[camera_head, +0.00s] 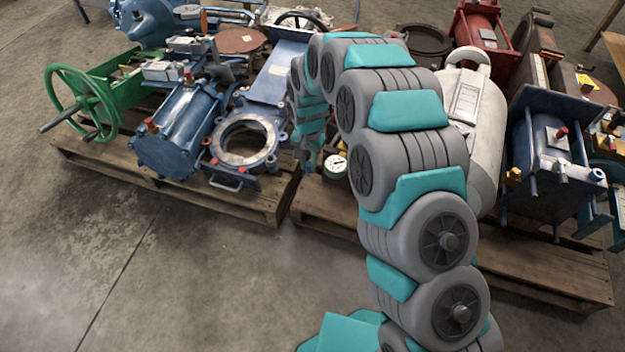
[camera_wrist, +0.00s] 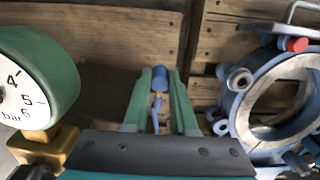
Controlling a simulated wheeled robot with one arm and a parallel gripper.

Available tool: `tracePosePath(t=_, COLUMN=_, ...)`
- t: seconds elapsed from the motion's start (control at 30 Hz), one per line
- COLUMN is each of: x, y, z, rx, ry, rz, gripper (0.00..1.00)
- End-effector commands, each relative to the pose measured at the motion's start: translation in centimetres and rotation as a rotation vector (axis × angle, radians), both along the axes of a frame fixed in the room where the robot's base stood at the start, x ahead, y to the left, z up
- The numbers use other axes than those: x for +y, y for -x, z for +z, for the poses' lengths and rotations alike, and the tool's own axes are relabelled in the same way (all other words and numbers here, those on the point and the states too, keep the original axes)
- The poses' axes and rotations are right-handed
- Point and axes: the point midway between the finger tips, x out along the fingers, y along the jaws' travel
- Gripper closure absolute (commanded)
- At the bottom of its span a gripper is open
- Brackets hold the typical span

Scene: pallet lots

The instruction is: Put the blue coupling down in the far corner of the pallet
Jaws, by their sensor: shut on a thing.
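The blue coupling (camera_wrist: 160,79) is a small blue cylinder in the wrist view. My gripper (camera_wrist: 160,90) has its two green fingers shut on it, and the coupling shows at their tips. Wooden pallet planks (camera_wrist: 222,38) lie below and beyond it; I cannot tell how high it hangs above them. In the head view, my arm reaches down near the gap between the left pallet (camera_head: 232,203) and the right pallet (camera_head: 325,206). There the gripper is small and the coupling is not clearly visible.
A green-cased pressure gauge (camera_wrist: 45,78) stands close on the left in the wrist view. A blue ring flange (camera_wrist: 245,120) with bolts stands close on the right. Both pallets are crowded with valves and cylinders. The concrete floor (camera_head: 200,280) in front is clear.

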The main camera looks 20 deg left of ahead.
Motion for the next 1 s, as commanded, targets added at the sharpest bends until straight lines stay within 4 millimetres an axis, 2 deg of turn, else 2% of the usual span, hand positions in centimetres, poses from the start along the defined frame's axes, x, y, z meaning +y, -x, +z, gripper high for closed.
tracePosePath(t=0.17, x=0.0, y=0.2, z=-2.0, rx=0.004, ry=0.003, rz=0.0, gripper=1.0)
tracePosePath(t=0.33, x=0.0, y=0.2, z=-5.0, rx=0.005, ry=0.003, rz=0.0, gripper=1.0)
tracePosePath(t=0.57, x=0.0, y=0.1, z=-7.3, rx=0.002, ry=0.002, rz=0.001, gripper=1.0)
tracePosePath(t=0.7, x=-0.1, y=0.2, z=-9.3, rx=0.005, ry=0.004, rz=0.0, gripper=1.0)
tracePosePath(t=0.8, x=-0.1, y=0.1, z=-10.0, rx=0.003, ry=0.002, rz=0.0, gripper=1.0)
tracePosePath(t=0.97, x=0.0, y=0.1, z=-10.0, rx=0.001, ry=0.001, rz=0.0, gripper=1.0)
tracePosePath(t=1.0, x=0.0, y=0.1, z=-10.0, rx=0.001, ry=0.001, rz=0.0, gripper=0.72)
